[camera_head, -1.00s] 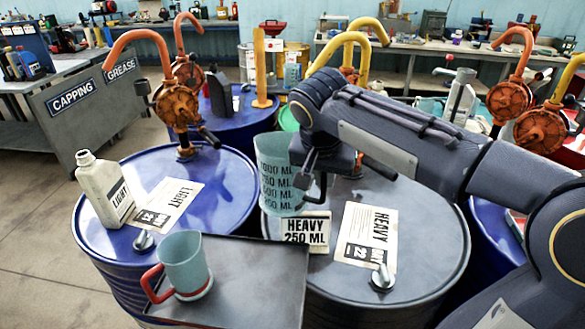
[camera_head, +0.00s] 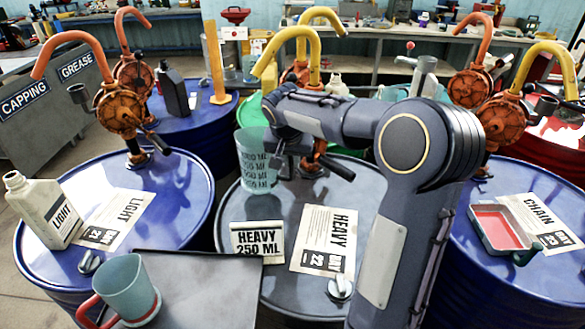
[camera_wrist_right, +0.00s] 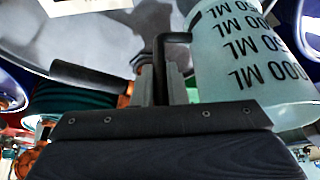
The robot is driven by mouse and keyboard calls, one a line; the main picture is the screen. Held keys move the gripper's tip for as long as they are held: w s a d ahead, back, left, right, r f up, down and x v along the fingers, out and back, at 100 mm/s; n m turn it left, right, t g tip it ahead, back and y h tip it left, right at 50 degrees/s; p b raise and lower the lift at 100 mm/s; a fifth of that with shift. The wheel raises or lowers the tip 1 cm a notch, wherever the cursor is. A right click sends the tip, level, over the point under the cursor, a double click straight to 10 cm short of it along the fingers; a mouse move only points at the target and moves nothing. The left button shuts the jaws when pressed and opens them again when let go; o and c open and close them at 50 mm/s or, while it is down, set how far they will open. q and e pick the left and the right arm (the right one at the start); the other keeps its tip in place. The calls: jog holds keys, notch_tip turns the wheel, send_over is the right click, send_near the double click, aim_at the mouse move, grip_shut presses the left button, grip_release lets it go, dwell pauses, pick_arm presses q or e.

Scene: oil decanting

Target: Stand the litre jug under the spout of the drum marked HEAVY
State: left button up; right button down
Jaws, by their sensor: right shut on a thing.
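The litre jug (camera_head: 257,165) is pale blue-green and translucent, with black ML marks. My right gripper (camera_wrist_right: 163,85) is shut on its dark handle (camera_wrist_right: 172,38). In the head view the jug is upright over the rear left of the grey HEAVY drum top (camera_head: 232,212), left of its pump. The pump's yellow spout (camera_head: 272,55) curves down to an end above the jug in the picture. I cannot tell whether the jug's base touches the drum. My forearm hides part of the pump. My left gripper is not in view.
A "HEAVY 250 ML" card (camera_head: 258,240) and HEAVY sheet (camera_head: 325,240) are on the drum. A red-handled jug (camera_head: 127,287) stands on a dark tray (camera_head: 215,290) in front. The LIGHT drum (camera_head: 185,190) is left, the CHAIN drum (camera_head: 540,280) right.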

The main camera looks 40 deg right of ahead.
jog(key=shift+w+d+f, duration=0.3)
jog(key=shift+d+f, duration=0.1)
jog(key=shift+f, duration=0.1)
jog(key=x, duration=0.3)
jog(key=shift+s+a+f, duration=0.15)
jog(key=shift+a+f, duration=0.05)
jog(key=shift+f, duration=0.3)
jog(key=shift+f, duration=0.2)
jog(key=c, duration=1.5)
grip_release()
jog(key=shift+o, duration=0.2)
